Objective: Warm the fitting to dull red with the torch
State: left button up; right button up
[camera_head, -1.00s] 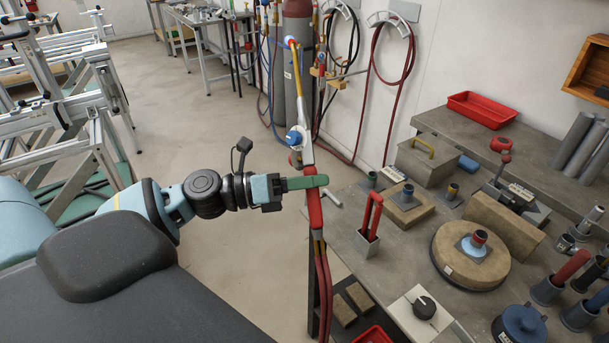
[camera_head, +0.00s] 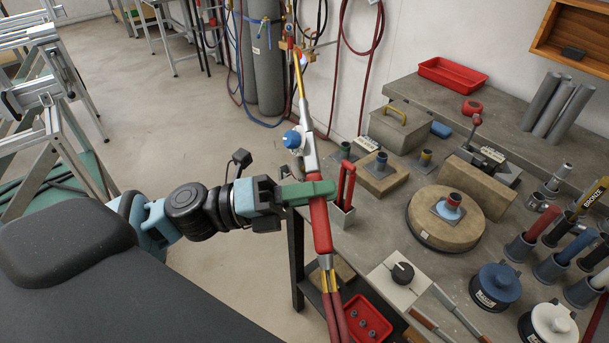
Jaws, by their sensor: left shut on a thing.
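My left gripper (camera_head: 306,193), with green fingers, is shut around the red handle of the torch (camera_head: 321,228). The torch leans in front of the bench's left edge, with a blue knob above the grip and a thin brass tube rising to its tip. A small bluish-white spot shows at the tip, against the hoses and cylinders behind; I cannot tell if it is a flame. The fitting (camera_head: 453,201), a short dark reddish tube on a square plate, stands upright on the round tan block (camera_head: 430,228), well right of the torch. My right gripper is not in view.
A red tray (camera_head: 452,73) sits on the back shelf. Twin hoses trail from the torch's lower end.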

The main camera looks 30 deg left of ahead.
pick_arm(q)
jog(key=s+d+f+n+g+h+b, duration=0.1)
jog(key=s+d+n+h, duration=0.15)
jog(key=s+d, duration=0.55)
jog(key=s+d+f+n+g+h, duration=0.1)
jog(key=s+d+n+h, duration=0.2)
jog(key=d, duration=0.9)
jog(key=w+d+f+m+b, duration=0.1)
jog(key=w+d+f+b, duration=0.2)
jog(key=w+f+b, duration=0.2)
notch_tip(320, 180, down, 3)
jog(key=shift+w+d+r+b, duration=0.1)
jog(key=shift+w+d+b, duration=0.2)
jog(key=shift+d+b, duration=0.15)
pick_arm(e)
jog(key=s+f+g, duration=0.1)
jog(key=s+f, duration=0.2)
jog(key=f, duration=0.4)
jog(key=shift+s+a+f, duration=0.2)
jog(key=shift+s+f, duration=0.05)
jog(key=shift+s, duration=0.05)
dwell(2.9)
